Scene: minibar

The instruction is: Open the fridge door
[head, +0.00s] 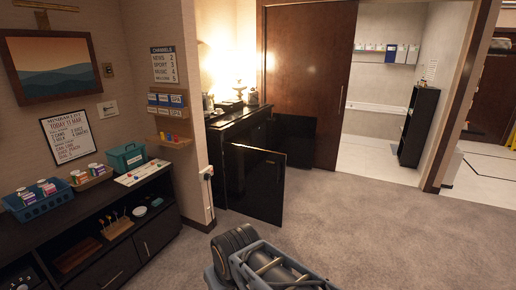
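The fridge door (254,187) is a glossy black panel with a light top edge. It stands swung out from the front of the dark minibar cabinet (228,127), in the middle of the head view. It reaches down almost to the carpet. The fridge's inside is mostly hidden by the door and the viewing angle. Part of my arm shows at the bottom centre, in front of the door and apart from it. My gripper's fingers cannot be seen.
A dark counter (92,212) with a blue basket (38,203), a teal box (126,157) and open shelves stands at the left. A wall corner separates it from the minibar. Grey carpet (390,225) is clear to the right. A black shelf (418,127) stands at the back right.

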